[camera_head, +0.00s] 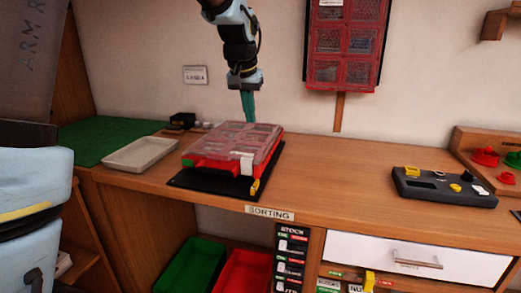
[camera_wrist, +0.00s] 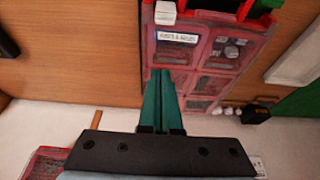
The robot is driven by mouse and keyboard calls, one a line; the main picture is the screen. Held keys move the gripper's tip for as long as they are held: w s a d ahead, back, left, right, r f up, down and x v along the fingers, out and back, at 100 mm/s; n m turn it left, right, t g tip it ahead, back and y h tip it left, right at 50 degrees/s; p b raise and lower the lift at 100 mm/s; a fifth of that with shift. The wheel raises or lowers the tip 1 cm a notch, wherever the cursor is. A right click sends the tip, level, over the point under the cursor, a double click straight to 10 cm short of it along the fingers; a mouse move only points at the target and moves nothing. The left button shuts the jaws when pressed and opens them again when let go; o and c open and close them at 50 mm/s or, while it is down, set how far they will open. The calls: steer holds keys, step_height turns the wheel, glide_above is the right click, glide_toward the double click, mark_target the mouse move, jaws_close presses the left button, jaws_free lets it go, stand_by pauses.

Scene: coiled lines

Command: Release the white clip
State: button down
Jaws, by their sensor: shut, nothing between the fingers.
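The white clip (camera_head: 247,164) sits on the front edge of a red organizer box (camera_head: 207,163) with a clear compartmented lid, near its right corner. In the wrist view the white clip (camera_wrist: 165,12) shows at the top, at the box's edge. The lid (camera_wrist: 205,50) lies flat and looks closed. My gripper (camera_head: 249,120) points down above the back part of the box, apart from the clip. Its green fingers (camera_wrist: 161,72) are together with nothing between them. I cannot tell whether the clip is fastened.
The box rests on a black mat (camera_head: 183,182). A grey tray (camera_head: 139,154) and green mat (camera_head: 105,139) lie to the left. A black control box (camera_head: 443,188) stands right, with bare tabletop between. A red compartment case (camera_head: 344,40) hangs on the wall.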

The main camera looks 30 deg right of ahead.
mark_target(250, 158)
stand_by(0.3)
steer(key=p+x, duration=0.2)
steer(key=x, duration=0.7)
steer(key=shift+f, duration=0.35)
steer(key=shift+s+a+p, duration=0.65)
steer(key=shift+s+a, duration=0.1)
steer(key=shift+s, duration=0.05)
steer(key=shift+s+a, duration=0.5)
steer(key=shift+s, duration=0.1)
steer(key=shift+f, duration=0.1)
steer(key=shift+f+b, duration=0.15)
steer(key=shift+b, duration=0.2)
steer(key=shift+s+a+b, duration=0.15)
steer(key=shift+b, duration=0.15)
steer(key=shift+t+h, duration=0.3)
